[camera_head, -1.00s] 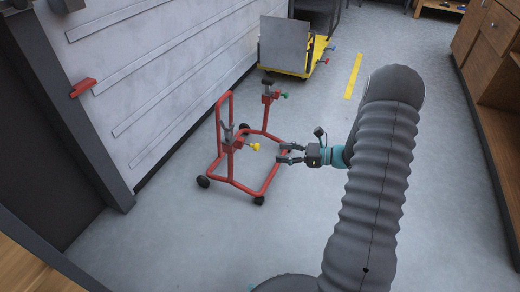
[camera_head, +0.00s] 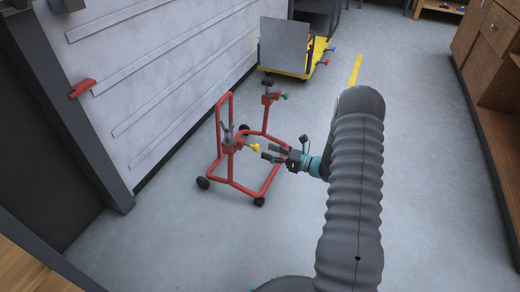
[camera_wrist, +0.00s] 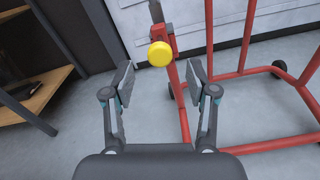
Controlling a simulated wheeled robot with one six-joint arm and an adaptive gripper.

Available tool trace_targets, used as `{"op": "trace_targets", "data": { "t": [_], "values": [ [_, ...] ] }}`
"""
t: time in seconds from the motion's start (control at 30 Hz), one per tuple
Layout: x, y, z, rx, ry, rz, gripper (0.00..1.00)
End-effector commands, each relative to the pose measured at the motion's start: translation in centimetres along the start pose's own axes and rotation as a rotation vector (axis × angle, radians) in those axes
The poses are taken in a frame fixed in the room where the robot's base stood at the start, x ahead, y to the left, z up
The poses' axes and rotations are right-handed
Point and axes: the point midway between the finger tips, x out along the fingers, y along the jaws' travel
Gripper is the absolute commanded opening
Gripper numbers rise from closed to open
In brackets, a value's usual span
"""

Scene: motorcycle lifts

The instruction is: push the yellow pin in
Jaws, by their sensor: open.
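The yellow pin (camera_head: 255,147) sticks out to the right from a bracket on the near side of a red wheeled stand (camera_head: 231,183). In the wrist view the round yellow head of the pin (camera_wrist: 160,54) faces me, ahead of my fingers and a little above the gap between their tips. My gripper (camera_head: 269,153) is open and empty, just right of the pin. In the wrist view both fingers of my gripper (camera_wrist: 160,78) are spread apart. I see no contact between the fingers and the pin.
The stand also carries a green-ended pin (camera_head: 285,96) farther back. A yellow cart (camera_head: 300,70) with a grey panel stands behind. A panelled wall (camera_head: 150,80) is left of the stand, and wooden cabinets (camera_head: 490,50) stand at right.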

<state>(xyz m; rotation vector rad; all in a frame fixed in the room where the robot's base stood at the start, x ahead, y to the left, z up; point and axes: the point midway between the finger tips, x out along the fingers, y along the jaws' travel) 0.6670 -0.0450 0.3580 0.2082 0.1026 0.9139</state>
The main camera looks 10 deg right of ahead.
Motion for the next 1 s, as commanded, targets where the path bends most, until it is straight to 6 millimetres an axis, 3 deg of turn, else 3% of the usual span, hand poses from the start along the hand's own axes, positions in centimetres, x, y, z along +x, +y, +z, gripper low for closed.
{"op": "trace_targets", "data": {
  "t": [0.1,0.3,0.67,0.77,0.9,1.0],
  "values": [
    [1.9,0.1,0.0,0.000,0.001,0.002,0.57],
    [3.8,0.0,0.0,0.000,0.000,0.001,0.57],
    [4.3,0.0,0.0,0.000,0.001,0.001,0.57],
    [4.3,0.0,0.0,0.000,0.001,0.001,0.38],
    [4.3,0.0,0.0,0.000,0.001,0.001,0.03],
    [4.3,0.0,0.0,0.000,0.001,0.000,0.00]
  ]
}}
